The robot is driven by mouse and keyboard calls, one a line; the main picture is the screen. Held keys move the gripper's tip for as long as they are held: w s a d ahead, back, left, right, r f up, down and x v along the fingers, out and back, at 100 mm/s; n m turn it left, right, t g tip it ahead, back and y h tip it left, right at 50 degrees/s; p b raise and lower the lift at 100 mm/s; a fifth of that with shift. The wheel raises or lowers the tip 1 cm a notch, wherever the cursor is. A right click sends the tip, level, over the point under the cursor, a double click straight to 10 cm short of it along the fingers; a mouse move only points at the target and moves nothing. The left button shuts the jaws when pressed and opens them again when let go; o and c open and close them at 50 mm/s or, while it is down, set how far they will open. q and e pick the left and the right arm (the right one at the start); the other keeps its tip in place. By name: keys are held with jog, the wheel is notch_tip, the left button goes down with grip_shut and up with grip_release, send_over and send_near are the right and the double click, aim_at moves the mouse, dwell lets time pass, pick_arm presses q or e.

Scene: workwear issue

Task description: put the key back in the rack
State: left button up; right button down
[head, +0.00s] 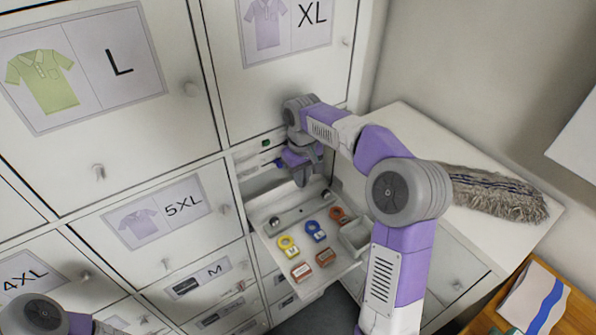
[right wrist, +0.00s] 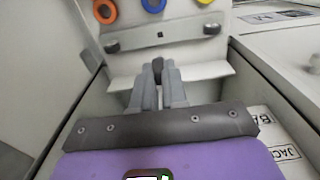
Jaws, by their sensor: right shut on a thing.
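The pulled-out white tray (head: 262,215) holds ring-topped keys or tags: yellow (head: 287,246), blue (head: 315,231) and orange (head: 338,214). Two red-brown tags (head: 301,271) lie nearer its front edge. My right gripper (head: 300,178) is at the tray's back end, by the cabinet opening. In the right wrist view its fingers (right wrist: 158,82) are shut on a small dark grey piece (right wrist: 158,66); I cannot tell whether it is a key. The orange (right wrist: 105,11) and blue (right wrist: 153,4) rings are beyond the fingertips. No separate rack is clearly visible. My left gripper is out of view.
A small open box (head: 356,236) sits at the tray's right. A white worktop with a grey mop head (head: 495,193) is at the right, with a wooden surface (head: 575,312) below it.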

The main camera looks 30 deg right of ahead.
aim_at(301, 190)
jog(key=shift+w+f+b, duration=0.1)
jog(key=shift+f+b, duration=2.45)
jog(key=shift+f, duration=0.55)
notch_tip(301, 190, down, 2)
jog(key=shift+f+b, duration=0.25)
jog(key=shift+b, duration=0.5)
jog(key=shift+p, duration=0.45)
jog(key=shift+f+b, duration=0.65)
jog(key=shift+f, duration=0.85)
dwell(2.1)
